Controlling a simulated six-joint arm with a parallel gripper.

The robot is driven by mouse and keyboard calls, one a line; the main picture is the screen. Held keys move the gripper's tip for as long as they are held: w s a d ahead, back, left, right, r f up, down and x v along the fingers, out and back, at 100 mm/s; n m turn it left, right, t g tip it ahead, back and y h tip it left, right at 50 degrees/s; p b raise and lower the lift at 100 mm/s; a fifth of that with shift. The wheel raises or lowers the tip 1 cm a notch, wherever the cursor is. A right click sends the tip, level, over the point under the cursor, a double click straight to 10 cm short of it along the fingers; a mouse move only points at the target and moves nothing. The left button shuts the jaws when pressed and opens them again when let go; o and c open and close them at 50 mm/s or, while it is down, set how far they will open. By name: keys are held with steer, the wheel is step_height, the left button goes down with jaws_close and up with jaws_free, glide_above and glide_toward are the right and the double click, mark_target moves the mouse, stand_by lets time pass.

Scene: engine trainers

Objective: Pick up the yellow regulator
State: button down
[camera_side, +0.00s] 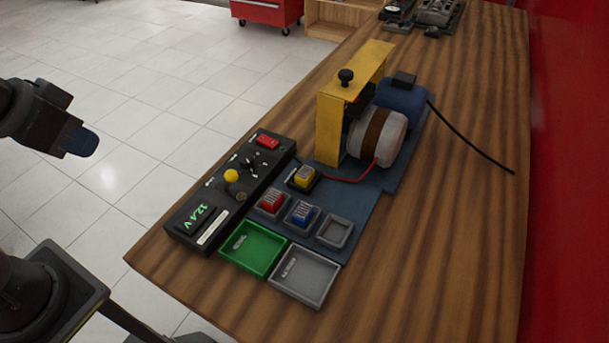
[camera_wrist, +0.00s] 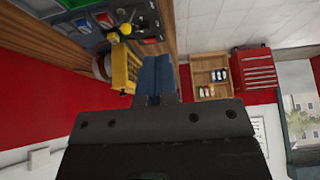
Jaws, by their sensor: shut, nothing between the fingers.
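The yellow regulator (camera_side: 304,177) is a small block with a yellow top, seated in a dark square socket beside the black control panel. A small yellow patch also shows near the top of the wrist view, but I cannot tell whether it is the regulator. My gripper (camera_side: 82,142) is at the far left of the side view, off the table over the tiled floor, well apart from the regulator. Its blue fingers (camera_wrist: 157,80) are together in the wrist view, with nothing between them.
Red (camera_side: 271,202) and blue (camera_side: 301,214) blocks sit in nearby sockets; another socket (camera_side: 334,230) is empty. Green (camera_side: 253,248) and grey (camera_side: 305,275) trays lie in front. The black panel (camera_side: 228,195) has a yellow knob. A tall yellow bracket (camera_side: 330,128) stands behind.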

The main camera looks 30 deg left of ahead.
steer(key=c, duration=1.8)
jaws_free()
steer(key=shift+c, duration=0.2)
steer(key=o, duration=1.3)
steer(key=shift+r, duration=0.1)
steer(key=w+d+r+m+g, duration=0.1)
steer(key=w+d+r+m, duration=0.25)
steer(key=w, duration=0.45)
steer(key=m+g, duration=0.5)
steer(key=m, duration=1)
glide_above(305, 171)
step_height(305, 171, down, 12)
steer(key=r, duration=0.1)
steer(key=shift+n, duration=0.25)
step_height(305, 171, down, 14)
steer(key=shift+f, duration=0.2)
